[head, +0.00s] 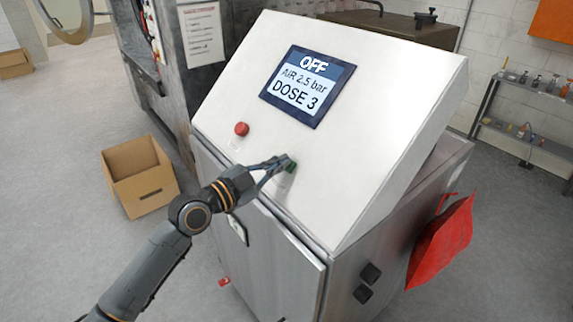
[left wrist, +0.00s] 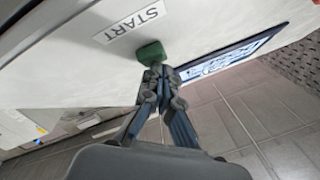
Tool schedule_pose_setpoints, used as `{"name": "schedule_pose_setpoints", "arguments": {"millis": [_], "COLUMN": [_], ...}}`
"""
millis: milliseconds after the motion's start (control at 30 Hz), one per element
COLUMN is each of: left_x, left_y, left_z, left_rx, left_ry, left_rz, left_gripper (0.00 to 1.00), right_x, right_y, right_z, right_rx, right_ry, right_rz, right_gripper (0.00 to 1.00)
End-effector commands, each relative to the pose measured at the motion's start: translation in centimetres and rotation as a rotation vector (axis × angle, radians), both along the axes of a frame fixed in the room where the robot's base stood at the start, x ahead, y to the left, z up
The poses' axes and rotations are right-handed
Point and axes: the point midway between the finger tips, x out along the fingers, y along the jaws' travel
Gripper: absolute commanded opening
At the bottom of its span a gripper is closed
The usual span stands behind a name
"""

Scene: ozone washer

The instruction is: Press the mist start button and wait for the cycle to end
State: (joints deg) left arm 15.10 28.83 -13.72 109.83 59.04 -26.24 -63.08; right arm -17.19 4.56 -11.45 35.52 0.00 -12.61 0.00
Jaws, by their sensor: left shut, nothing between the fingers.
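The green start button (head: 290,166) sits on the sloped white panel (head: 384,120). In the left wrist view the green button (left wrist: 151,52) is below a label reading START (left wrist: 130,27). My left gripper (head: 283,162) is shut and empty, its fingertips at the button. In the left wrist view the fingertips (left wrist: 158,73) overlap the button's lower edge; I cannot tell whether the button is pushed in. The display (head: 308,85) reads OFF, AIR 2.5 bar, DOSE 3. My right gripper is not in view.
A red button (head: 241,129) is on the same panel, up and left of the green one. An open cardboard box (head: 140,177) stands on the floor at left. A red bag (head: 440,243) hangs on the cabinet's right side. A shelf with bottles (head: 530,110) stands at right.

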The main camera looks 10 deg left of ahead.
Motion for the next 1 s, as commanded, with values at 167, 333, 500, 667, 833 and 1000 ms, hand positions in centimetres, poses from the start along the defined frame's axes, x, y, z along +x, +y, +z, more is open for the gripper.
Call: {"name": "schedule_pose_setpoints", "arguments": {"millis": [167, 333, 500, 667, 833, 1000], "left_x": [0.1, 0.2, 0.3, 0.3, 0.1, -0.4], "left_y": [-0.1, -0.2, -0.2, -0.2, 0.0, 0.4], "left_z": [-0.2, -0.4, -0.4, -0.5, -0.2, 0.5], "left_rx": [0.0, 0.0, 0.0, 0.0, 0.002, 0.002], "left_ry": [0.001, 0.002, 0.002, 0.002, 0.001, 0.001], "left_rz": [-0.001, 0.0, 0.0, 0.001, 0.001, 0.001], "left_gripper": [0.0, 0.0, 0.0, 0.0, 0.0, 0.0], "right_x": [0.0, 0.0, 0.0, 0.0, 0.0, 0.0], "right_y": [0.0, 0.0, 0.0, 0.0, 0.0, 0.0], "right_z": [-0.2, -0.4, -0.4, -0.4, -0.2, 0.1], "right_rx": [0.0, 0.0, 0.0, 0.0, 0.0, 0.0], "right_ry": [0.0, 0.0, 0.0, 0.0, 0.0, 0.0], "right_rz": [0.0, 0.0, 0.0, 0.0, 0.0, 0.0], "right_gripper": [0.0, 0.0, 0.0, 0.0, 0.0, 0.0]}}
